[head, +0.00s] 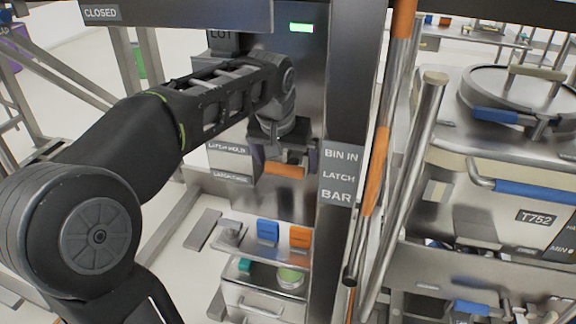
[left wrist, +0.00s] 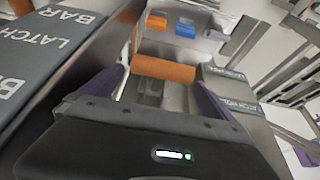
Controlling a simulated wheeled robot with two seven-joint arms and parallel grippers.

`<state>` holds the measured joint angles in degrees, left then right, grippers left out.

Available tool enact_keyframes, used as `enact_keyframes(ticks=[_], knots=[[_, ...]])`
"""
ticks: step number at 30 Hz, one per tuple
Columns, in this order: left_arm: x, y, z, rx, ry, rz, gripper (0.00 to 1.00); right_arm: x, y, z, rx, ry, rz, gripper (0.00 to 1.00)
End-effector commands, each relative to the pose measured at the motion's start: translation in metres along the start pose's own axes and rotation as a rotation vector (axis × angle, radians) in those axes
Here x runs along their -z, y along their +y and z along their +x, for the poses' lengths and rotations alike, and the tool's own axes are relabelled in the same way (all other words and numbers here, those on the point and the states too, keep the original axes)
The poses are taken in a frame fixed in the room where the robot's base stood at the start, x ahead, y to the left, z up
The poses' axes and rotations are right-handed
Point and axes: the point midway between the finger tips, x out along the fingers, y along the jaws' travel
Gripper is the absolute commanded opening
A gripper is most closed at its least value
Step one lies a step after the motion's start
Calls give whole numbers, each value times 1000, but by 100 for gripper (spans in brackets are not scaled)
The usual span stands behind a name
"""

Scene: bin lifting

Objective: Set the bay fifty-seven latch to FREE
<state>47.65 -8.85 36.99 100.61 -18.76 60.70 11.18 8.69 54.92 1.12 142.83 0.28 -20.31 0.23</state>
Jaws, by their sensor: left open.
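The latch has an orange handle bar (head: 284,170) on the steel post panel. It also shows in the left wrist view (left wrist: 163,70), lying crosswise between my fingers' tips. My left gripper (head: 281,153) is open, with one dark finger on each side of the handle's line; I cannot tell whether it touches. Two small label plates sit left of the handle: the upper one (head: 227,148) seems to read LATCH HOLD, the lower one (head: 231,178) starts with LATCH but its end is unclear. My right gripper is out of view.
A post with a BIN IN LATCH BAR sign (head: 341,175) stands close right of the handle. An orange-and-steel bar (head: 376,165) runs beside it. Below is a shelf with blue (head: 267,232) and orange (head: 300,236) pieces. A lidded bin marked T752 (head: 536,218) stands at right.

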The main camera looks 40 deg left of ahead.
Motion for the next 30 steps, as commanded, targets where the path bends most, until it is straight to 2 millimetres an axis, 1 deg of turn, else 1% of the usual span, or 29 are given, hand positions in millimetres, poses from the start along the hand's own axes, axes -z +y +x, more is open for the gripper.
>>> enact_keyframes(ticks=[3, 7, 10, 17, 30], knots=[[-1, 0, 18, 0, -5, 1, 100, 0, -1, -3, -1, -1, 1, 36], [0, 0, 31, 0, -1, 0, 100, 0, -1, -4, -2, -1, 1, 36], [0, 0, 36, -1, -1, 1, 100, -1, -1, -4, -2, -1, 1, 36], [0, 0, 37, -1, 0, 1, 100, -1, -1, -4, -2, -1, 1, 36], [0, 0, 36, 0, 1, 1, 65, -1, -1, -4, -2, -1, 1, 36]])
